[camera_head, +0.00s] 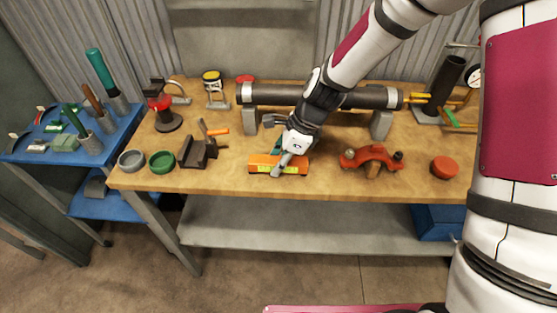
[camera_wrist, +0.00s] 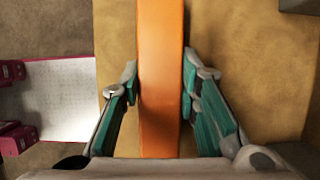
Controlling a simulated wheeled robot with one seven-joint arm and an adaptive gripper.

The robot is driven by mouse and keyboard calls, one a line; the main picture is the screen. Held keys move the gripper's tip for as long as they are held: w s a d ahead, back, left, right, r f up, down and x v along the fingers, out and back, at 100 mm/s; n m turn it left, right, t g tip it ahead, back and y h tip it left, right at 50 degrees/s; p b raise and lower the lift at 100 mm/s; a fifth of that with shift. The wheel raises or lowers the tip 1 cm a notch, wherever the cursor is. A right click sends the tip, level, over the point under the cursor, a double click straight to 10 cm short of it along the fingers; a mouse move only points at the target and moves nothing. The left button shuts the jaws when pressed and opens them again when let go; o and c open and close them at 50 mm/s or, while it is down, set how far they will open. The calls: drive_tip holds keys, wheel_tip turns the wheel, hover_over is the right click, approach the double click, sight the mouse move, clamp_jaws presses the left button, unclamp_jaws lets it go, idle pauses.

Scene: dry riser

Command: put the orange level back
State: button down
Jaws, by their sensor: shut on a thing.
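The orange level (camera_head: 262,162) lies along the front part of the wooden workbench in the head view, with a yellow-green strip on its front face. My gripper (camera_head: 281,163) comes down on it from above, near its middle. In the wrist view the level (camera_wrist: 161,90) runs upright through the picture between the green pads of my gripper (camera_wrist: 160,88). The pads are shut on its two sides. The level seems at or very near the bench top; I cannot tell whether it touches.
Left of the level stands a dark vise (camera_head: 197,152); right is a red clamp-like fitting (camera_head: 371,158). Behind, a dark pipe (camera_head: 278,95) rests on grey supports. A green ring (camera_head: 162,161) and a red disc (camera_head: 444,167) lie near the front edge. A blue cart (camera_head: 40,146) stands left.

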drive_tip(key=c, duration=1.2)
unclamp_jaws()
drive_tip(key=shift+f, duration=0.2)
drive_tip(key=shift+r, duration=0.25)
drive_tip(key=v, duration=1.2)
drive_tip(key=s+d+r+n+t+h, duration=0.2)
drive_tip(key=s+d+r+n, duration=0.5)
drive_tip(key=s, duration=0.4)
drive_tip(key=s+d+r+n+t+h, duration=0.2)
drive_tip(key=s+d+r+n, duration=0.6)
drive_tip(key=s+n, duration=0.3)
drive_tip(key=shift+s+d+t+h, duration=0.2)
drive_tip(key=shift+d+t+h, duration=0.1)
drive_tip(key=shift+d, duration=0.15)
drive_tip(key=shift+r, duration=0.15)
